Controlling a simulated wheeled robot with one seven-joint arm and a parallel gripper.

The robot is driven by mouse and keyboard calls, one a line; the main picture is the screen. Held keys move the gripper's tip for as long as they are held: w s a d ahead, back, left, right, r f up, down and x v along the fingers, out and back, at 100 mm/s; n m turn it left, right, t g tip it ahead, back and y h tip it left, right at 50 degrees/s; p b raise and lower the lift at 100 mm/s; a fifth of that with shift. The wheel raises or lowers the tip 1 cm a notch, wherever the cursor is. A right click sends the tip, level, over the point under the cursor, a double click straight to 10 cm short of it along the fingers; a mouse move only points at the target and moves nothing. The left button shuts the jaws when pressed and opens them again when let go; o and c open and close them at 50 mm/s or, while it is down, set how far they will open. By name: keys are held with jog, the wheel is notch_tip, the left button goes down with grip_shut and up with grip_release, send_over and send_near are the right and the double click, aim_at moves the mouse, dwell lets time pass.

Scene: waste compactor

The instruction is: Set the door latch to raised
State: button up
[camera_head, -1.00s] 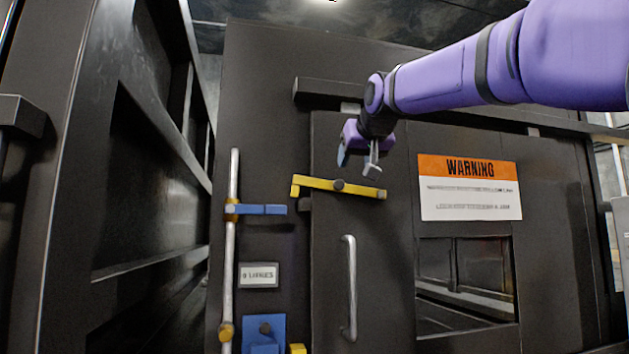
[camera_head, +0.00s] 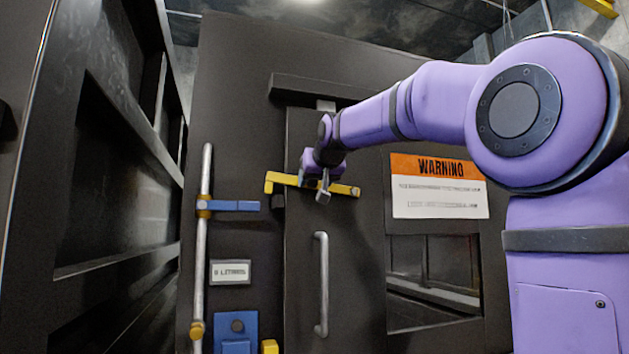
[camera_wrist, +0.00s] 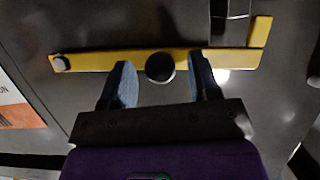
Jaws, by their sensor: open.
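The door latch is a yellow bar (camera_head: 346,189) with a hooked left end, lying nearly level across the edge of the dark door (camera_head: 352,260).
A vertical door handle (camera_head: 321,285) is below the latch. A blue lever (camera_head: 235,205) on a silver rod (camera_head: 202,250) stands to the left. A warning sign (camera_head: 440,186) is to the right. A dark ledge (camera_head: 290,88) juts out above.

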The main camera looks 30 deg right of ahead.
grip_shut()
jog(key=s+d+r+m+t+y, duration=0.1)
jog(key=d+r+m+y, duration=0.2)
jog(key=r+m, duration=0.3)
jog(key=shift+s+d+r+t+y, duration=0.2)
jog(key=shift+d+r+t+y, duration=0.2)
jog(key=shift+d+r, duration=0.65)
jog(key=shift+a+r, duration=0.1)
jog(key=shift+r, duration=0.05)
grip_release()
jog(key=shift+s, duration=0.1)
jog(key=v, duration=1)
jog(key=shift+s, duration=0.3)
